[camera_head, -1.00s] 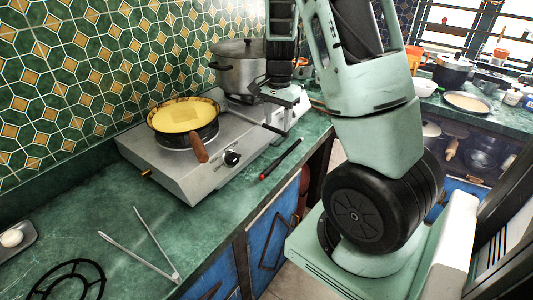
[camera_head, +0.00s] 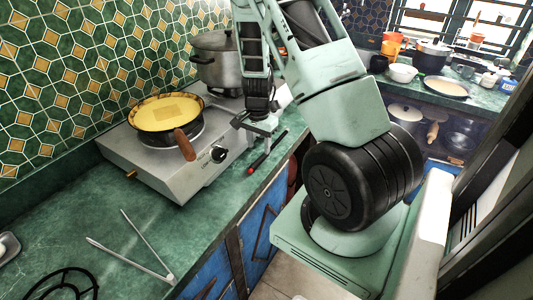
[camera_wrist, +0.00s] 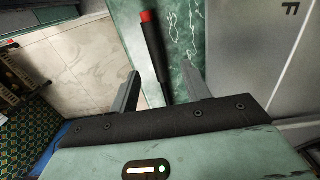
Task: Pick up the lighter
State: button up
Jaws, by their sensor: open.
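The lighter (camera_head: 268,152) is a thin black stick with a red end, lying on the green counter near its front edge, right of the hotplate. In the wrist view the lighter (camera_wrist: 154,50) runs upward from between the fingers, its red end farthest from my gripper. My gripper (camera_head: 258,127) hangs over the counter beside the hotplate, close to the lighter's far end. In the wrist view my gripper (camera_wrist: 161,72) is open, with one finger on each side of the lighter's line. I cannot tell how far above the lighter the fingers are.
A gas hotplate (camera_head: 170,174) carries a pan (camera_head: 166,112) with yellow food, its brown handle pointing forward. A grey pot (camera_head: 216,66) stands behind my gripper. Metal tongs (camera_head: 140,259) and a black ring grate (camera_head: 62,281) lie at the front left. The counter's front edge is close to the lighter.

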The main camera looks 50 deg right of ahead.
aim_at(260, 158)
notch_tip(260, 158, down, 5)
jog(key=shift+s+p, duration=0.15)
jog(key=shift+p, duration=0.4)
jog(key=shift+c, duration=0.4)
grip_shut()
jog(key=shift+s+r, duration=0.1)
